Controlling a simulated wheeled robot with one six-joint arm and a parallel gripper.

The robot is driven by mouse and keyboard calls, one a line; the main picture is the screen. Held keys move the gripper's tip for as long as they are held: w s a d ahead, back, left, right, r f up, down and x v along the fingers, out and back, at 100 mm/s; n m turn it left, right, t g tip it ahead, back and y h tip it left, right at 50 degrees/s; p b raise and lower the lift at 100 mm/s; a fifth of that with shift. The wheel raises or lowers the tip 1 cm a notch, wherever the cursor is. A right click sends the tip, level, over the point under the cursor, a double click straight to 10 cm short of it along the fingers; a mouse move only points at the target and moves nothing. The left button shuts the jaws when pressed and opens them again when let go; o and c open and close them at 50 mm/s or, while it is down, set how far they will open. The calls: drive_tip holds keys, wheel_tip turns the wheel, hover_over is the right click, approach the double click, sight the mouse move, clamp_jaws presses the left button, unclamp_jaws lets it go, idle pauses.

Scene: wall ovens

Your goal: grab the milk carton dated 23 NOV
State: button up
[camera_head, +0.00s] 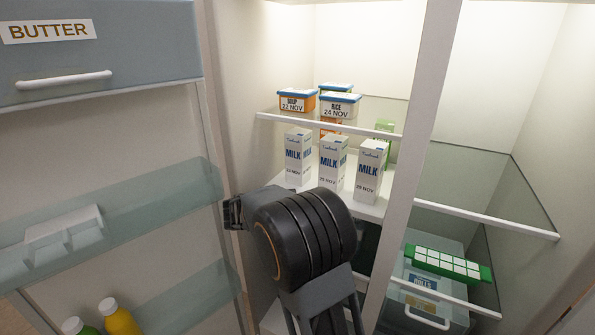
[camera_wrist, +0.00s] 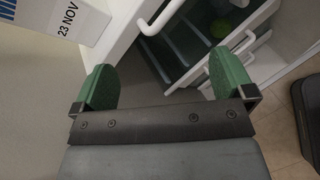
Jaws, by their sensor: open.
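Three white milk cartons with blue lettering stand upright in a row on the middle shelf in the head view: a left one (camera_head: 298,158), a middle one (camera_head: 331,163) and a right one (camera_head: 369,170). In the wrist view, a carton face marked 23 NOV (camera_wrist: 78,20) shows at the top left corner, cut off by the frame. My gripper (camera_wrist: 165,80) has its two green fingers spread apart with nothing between them; the carton is beyond the left finger. In the head view my dark wrist hides most of the gripper.
Orange and blue tubs, a soup tub (camera_head: 297,103) and a rice tub (camera_head: 340,106), sit on the shelf above. A white upright post (camera_head: 414,130) stands right of the cartons. The open door (camera_head: 110,205) with its racks is at left.

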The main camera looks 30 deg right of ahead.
sight(292, 168)
drive_tip(key=w+d+r+n+t+h, duration=0.1)
drive_tip(key=w+d+n, duration=0.1)
drive_tip(key=w+d, duration=0.1)
drive_tip(key=w+d+r+n+t+h, duration=0.1)
drive_tip(key=w+d+r+n+t, duration=0.1)
drive_tip(key=w+n, duration=0.1)
drive_tip(key=w+d+r+n+t+h, duration=0.1)
drive_tip(key=w+d+r+n+h, duration=0.1)
drive_tip(key=w, duration=0.3)
drive_tip(key=shift+w+d+n+t+p, duration=0.15)
drive_tip(key=shift+d+n+t+p, duration=0.2)
drive_tip(key=shift+d+n, duration=0.4)
drive_tip(key=shift+p+x, duration=0.95)
drive_tip(key=shift+x, duration=2)
drive_tip(key=shift+s+d, duration=0.1)
drive_tip(key=shift+s, duration=0.1)
drive_tip(key=c, duration=1.6)
drive_tip(key=shift+r, duration=0.15)
drive_tip(key=shift+c, duration=0.2)
